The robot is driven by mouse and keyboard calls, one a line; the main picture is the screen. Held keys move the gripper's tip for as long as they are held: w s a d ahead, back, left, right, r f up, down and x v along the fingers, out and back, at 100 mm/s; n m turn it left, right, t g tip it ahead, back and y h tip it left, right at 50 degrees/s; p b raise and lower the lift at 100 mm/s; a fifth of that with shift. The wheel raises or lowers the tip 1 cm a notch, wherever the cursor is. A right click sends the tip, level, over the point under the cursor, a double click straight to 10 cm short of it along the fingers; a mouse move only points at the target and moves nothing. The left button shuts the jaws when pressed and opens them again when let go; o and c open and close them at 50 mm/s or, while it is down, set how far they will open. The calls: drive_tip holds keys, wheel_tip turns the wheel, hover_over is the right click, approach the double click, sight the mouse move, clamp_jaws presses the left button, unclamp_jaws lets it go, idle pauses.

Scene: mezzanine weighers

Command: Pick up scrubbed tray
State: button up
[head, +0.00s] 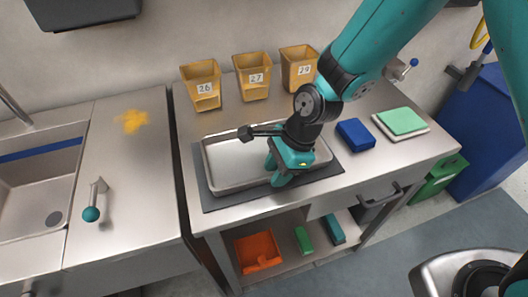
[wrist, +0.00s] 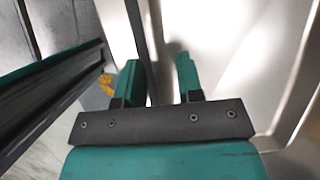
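A shallow bare-metal tray (head: 222,176) lies on a dark mat (head: 216,200) on the steel bench. Its visible inside looks empty; my arm and gripper hide part of its right side. My gripper (head: 275,174) points down at the tray's front wall, right of its middle. In the wrist view, my gripper (wrist: 158,72) has its two teal fingers apart, with the edge of the tray (wrist: 235,50) running between them. The right finger is on the inner side and the left on the outer side. I cannot tell whether either touches the wall.
Yellow bins (head: 253,77) numbered 26, 27 and one more stand behind the tray. A blue block (head: 355,134) and a green-topped pad (head: 402,121) lie to its right. An orange bin (head: 258,252) sits on the shelf below. A sink (head: 40,190) and yellow spill (head: 132,121) are left.

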drive_tip(key=shift+c, duration=0.5)
clamp_jaws()
drive_tip(key=shift+w+r, duration=0.1)
idle(0.8)
